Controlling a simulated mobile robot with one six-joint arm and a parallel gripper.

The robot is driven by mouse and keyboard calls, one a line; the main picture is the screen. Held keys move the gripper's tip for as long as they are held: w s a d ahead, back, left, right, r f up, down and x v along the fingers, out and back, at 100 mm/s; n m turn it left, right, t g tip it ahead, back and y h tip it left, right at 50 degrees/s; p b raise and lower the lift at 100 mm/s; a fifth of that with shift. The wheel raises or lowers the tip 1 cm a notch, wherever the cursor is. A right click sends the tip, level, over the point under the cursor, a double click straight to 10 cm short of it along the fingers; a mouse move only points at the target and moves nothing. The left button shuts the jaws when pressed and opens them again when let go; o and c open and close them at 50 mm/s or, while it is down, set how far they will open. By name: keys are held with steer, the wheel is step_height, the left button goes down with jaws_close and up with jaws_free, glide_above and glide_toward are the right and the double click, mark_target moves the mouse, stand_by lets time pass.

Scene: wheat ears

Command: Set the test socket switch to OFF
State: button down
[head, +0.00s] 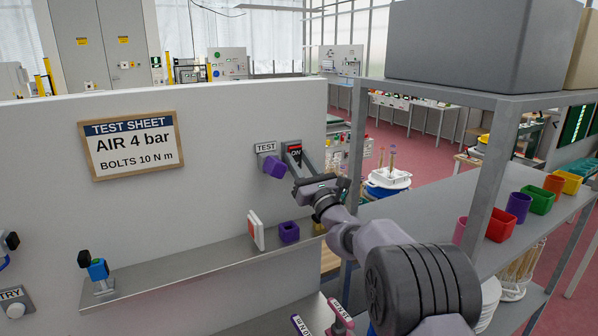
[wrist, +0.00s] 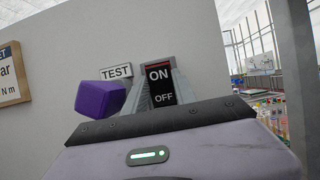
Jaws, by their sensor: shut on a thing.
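The test socket switch (head: 294,152) is on the white wall, just right of the TEST label (head: 265,147). In the wrist view, the switch (wrist: 160,84) shows ON above OFF, with a red strip along its top. My gripper (head: 297,155) reaches up to it, its two grey fingers closed around its left and right sides. It also shows in the wrist view (wrist: 161,78). Below the TEST label a purple block (head: 274,166) sticks out from the wall, and it shows left of my fingers in the wrist view (wrist: 101,98). I cannot tell which position the switch is in.
A metal shelf (head: 190,270) runs along the wall below, with a purple cup (head: 289,232), a white-and-red plate (head: 256,231) and a blue fixture (head: 98,269). A tall rack (head: 500,140) with coloured bins stands close to my arm on the right.

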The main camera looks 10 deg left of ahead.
steer(key=c, duration=1)
jaws_free()
